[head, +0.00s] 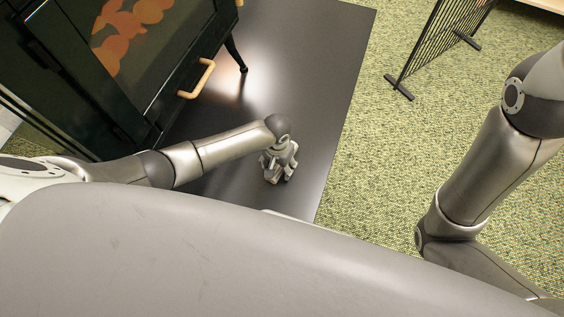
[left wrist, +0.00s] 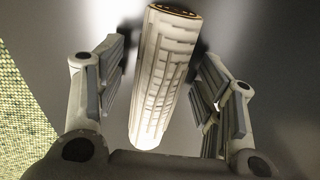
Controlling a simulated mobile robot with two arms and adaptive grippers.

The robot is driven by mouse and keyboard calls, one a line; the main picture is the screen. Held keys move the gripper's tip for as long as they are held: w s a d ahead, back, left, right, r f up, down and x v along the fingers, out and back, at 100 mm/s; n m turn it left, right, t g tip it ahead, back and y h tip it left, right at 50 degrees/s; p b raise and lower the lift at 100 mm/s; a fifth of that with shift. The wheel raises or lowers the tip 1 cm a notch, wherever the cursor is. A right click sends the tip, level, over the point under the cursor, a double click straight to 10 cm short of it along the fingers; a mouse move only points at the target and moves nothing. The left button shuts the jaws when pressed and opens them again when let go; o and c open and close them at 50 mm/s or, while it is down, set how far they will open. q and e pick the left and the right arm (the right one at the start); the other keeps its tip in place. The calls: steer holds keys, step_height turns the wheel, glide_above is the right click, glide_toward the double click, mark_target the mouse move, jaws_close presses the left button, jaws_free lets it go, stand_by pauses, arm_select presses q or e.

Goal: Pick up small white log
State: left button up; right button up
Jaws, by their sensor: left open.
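The small white log (left wrist: 165,75) shows in the left wrist view, pale with grooved bark and a dark, ringed end at the top. It lies on the dark floor plate (left wrist: 260,45). My left gripper (left wrist: 162,85) is open, with one finger on each side of the log and gaps between the fingers and the log. In the head view my left gripper (head: 278,168) points down over the black plate (head: 318,70); the log cannot be made out there. My right arm shows at the right of the head view, but its gripper is out of frame.
A dark stove (head: 130,60) with a glass door and a wooden handle (head: 197,79) stands on the plate at the left. A black mesh screen (head: 440,40) stands on the green carpet (head: 400,150). The carpet between the plate and my right arm is clear.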

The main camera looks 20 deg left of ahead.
arm_select(q)
steer(key=c, duration=1.2)
